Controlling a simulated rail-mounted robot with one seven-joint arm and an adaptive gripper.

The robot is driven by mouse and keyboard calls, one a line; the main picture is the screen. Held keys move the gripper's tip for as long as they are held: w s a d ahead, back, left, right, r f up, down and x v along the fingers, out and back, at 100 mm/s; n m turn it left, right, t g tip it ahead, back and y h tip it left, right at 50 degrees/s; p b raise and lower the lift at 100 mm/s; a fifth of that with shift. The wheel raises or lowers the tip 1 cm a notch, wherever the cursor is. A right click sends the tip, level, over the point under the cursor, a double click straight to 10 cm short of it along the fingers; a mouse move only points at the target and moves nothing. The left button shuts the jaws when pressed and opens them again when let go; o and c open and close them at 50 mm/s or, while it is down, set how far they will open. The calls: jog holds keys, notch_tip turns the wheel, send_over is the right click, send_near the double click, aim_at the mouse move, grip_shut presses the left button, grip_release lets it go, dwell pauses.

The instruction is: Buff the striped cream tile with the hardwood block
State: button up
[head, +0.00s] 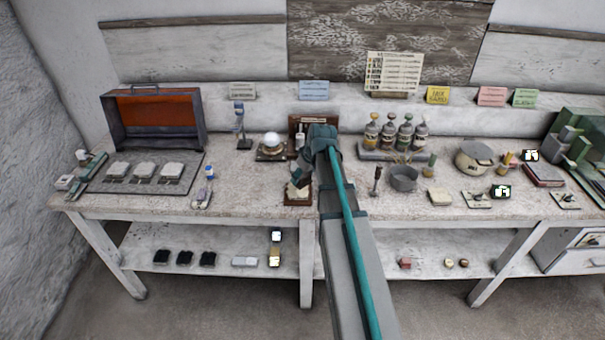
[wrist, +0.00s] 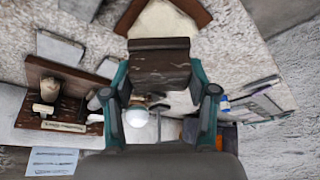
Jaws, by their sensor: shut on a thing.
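My gripper (wrist: 160,92) has its teal fingers on either side of a dark brown, veined wooden block (wrist: 160,66) and is shut on it. A pale cream tile (wrist: 163,18) in a brown wooden frame lies just past the block at the top of the wrist view, partly hidden by it. Its stripes cannot be made out. In the head view my gripper (head: 302,178) hangs over the same brown frame (head: 298,202) near the bench's front edge. I cannot tell whether block and tile touch.
A white sphere (head: 272,141) on a stand and a wooden rack (head: 300,124) stand behind. Several bottles (head: 388,132) and a grey bowl (head: 404,178) are to the right. A grey mat (head: 100,186) with pale blocks lies left. Bench between mat and frame is mostly clear.

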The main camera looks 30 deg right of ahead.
aim_at(298, 187)
jog(key=shift+f+b, duration=0.95)
jog(key=shift+f, duration=1)
jog(key=shift+f, duration=0.3)
jog(key=shift+d+r, duration=0.1)
jog(key=shift+w+d, duration=0.15)
jog(key=shift+d, duration=0.2)
jog(key=shift+w+d, duration=0.1)
jog(key=shift+d, duration=0.25)
jog(key=shift+s+a, duration=0.25)
jog(key=shift+a, duration=0.6)
jog(key=shift+s+a, duration=0.25)
jog(key=shift+a, duration=0.6)
jog(key=shift+w+d, duration=0.25)
jog(key=shift+d, duration=0.65)
jog(key=shift+w+d, duration=0.2)
jog(key=shift+d, duration=0.65)
jog(key=shift+s+a, duration=0.25)
jog(key=shift+a, duration=0.65)
jog(key=shift+s+a, duration=0.2)
jog(key=shift+a, duration=0.7)
